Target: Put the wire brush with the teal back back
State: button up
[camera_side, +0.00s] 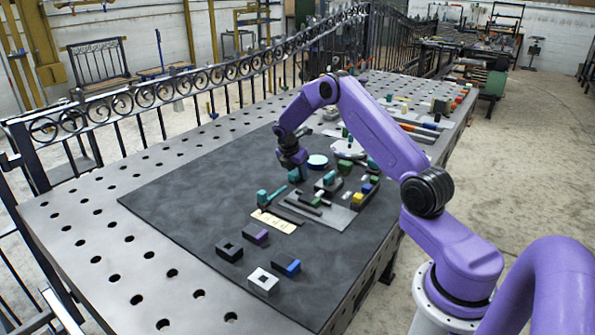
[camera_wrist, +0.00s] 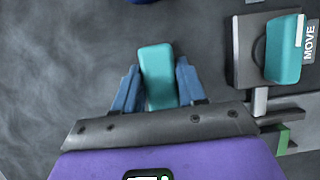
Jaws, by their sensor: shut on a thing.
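My gripper (camera_wrist: 155,85) is shut on a teal-backed block, which looks like the wire brush (camera_wrist: 157,75); its blue fingers press on both sides. Its bristles are hidden beneath the back. In the side view my gripper (camera_side: 296,168) is over the far half of the dark mat, with the teal brush (camera_side: 294,175) just under it. I cannot tell how far it is above the mat. A second teal piece (camera_wrist: 284,50) sits on a grey block at the right of the wrist view, beside a "MOVE" label (camera_wrist: 309,43).
The dark mat (camera_side: 190,190) is bare at left. A grey tray (camera_side: 335,215) with small blocks lies right of my gripper, near a cream card (camera_side: 273,221). A round teal-topped dish (camera_side: 318,160) stands close by. Several blocks, including a white one (camera_side: 262,281), stand in front.

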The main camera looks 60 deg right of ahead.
jog(key=o, duration=1)
jog(key=shift+r, duration=0.1)
jog(key=v, duration=1.2)
jog(key=s+a+r+m+y, duration=0.15)
jog(key=s+a, duration=0.25)
jog(key=a, duration=0.4)
jog(key=s+a+r+t, duration=0.15)
jog(key=s+a, duration=0.25)
jog(key=a, duration=0.4)
jog(key=s+a+r+m+y, duration=0.1)
jog(key=s+a+r, duration=0.25)
jog(key=a, duration=0.55)
jog(key=s+a+m, duration=0.1)
jog(key=s, duration=0.8)
jog(key=s+a+f+m+g+y, duration=0.1)
jog(key=s+a, duration=0.1)
jog(key=s, duration=0.8)
jog(key=s+a+m+y, duration=0.1)
jog(key=s, duration=0.8)
jog(key=shift+s+a+f, duration=0.15)
jog(key=shift+s+a, duration=0.05)
jog(key=shift+s, duration=0.15)
